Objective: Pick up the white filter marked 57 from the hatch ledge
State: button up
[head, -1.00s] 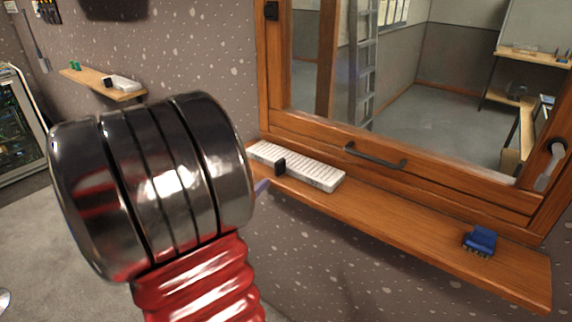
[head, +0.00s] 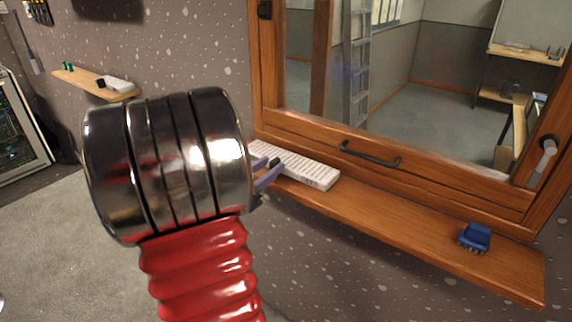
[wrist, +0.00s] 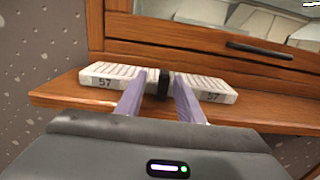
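The white filter (wrist: 213,90) marked 57 lies flat on the wooden hatch ledge (wrist: 256,112), with a black grip piece (wrist: 164,83) at its middle. The filter also shows in the head view (head: 306,170), partly hidden by my arm. My gripper (wrist: 160,98) has two purple fingers, spread apart, one on each side of the black grip in the wrist view. I cannot tell whether the fingers touch it. In the head view the fingertips (head: 270,170) show at the filter's front side, beside the black grip.
A blue brush-like object (head: 475,238) sits at the right of the ledge. The wooden window frame with a dark handle (head: 369,155) rises behind the filter. A small shelf (head: 75,78) with a white item is at far left. The ledge between filter and blue object is bare.

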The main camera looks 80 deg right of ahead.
aim_at(284, 161)
jog(key=shift+s+d, duration=0.1)
jog(key=shift+d, duration=0.1)
jog(key=shift+s+x, duration=0.2)
jog(key=shift+x, duration=2.35)
jog(key=shift+a+r, duration=0.1)
grip_shut()
